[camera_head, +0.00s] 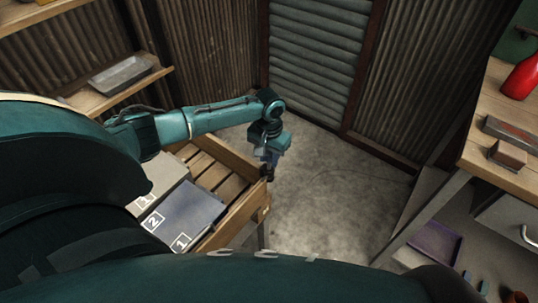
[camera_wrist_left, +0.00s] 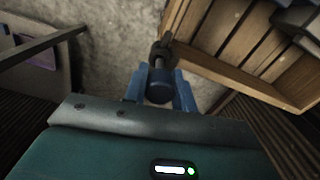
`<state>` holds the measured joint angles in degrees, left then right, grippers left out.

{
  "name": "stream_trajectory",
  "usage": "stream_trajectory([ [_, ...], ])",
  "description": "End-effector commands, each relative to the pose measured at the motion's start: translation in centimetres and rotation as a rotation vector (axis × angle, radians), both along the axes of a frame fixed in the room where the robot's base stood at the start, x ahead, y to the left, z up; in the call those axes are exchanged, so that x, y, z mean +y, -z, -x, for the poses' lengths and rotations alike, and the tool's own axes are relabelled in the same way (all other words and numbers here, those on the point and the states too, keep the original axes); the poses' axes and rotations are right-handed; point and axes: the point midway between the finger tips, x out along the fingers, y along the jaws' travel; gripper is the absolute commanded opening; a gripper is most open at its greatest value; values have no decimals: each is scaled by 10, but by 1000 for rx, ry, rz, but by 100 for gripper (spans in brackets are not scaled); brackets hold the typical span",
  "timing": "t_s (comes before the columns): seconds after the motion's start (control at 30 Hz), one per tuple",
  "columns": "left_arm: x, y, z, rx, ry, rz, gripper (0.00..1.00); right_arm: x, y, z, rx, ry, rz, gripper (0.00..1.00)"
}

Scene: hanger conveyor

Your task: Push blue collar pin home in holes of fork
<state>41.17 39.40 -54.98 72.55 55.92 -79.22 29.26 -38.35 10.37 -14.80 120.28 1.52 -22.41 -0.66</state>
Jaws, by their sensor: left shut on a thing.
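My left gripper (camera_head: 271,155) is at the outer corner of the wooden tray table. In the left wrist view its two blue fingers (camera_wrist_left: 160,92) are shut on the blue collar pin (camera_wrist_left: 158,93), whose round dark-blue end shows between them. The pin's grey shank points away from the gripper toward a dark fork (camera_wrist_left: 163,50) at the wooden corner. The shank reaches the fork's near part; how deep it sits in the holes I cannot tell. In the head view the fork (camera_head: 268,172) is a small dark shape below the gripper. My right gripper is not in view.
The slatted wooden tray (camera_head: 237,222) holds numbered boxes, one grey-blue (camera_head: 187,212). A workbench (camera_head: 500,165) with a red bottle (camera_head: 521,77) stands at the right. A shelf with a metal pan (camera_head: 120,75) is at the upper left. The concrete floor (camera_head: 330,190) between is clear.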

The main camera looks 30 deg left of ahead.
Motion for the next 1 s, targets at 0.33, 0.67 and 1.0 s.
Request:
stream_trajectory([
  [0.33,0,0,0,-1,0,1,7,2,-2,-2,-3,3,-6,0],
  [0.67,-1,-1,0,-1,1,2,7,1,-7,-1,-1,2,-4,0],
  [1.0,0,0,-1,-1,0,1,7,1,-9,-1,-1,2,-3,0],
])
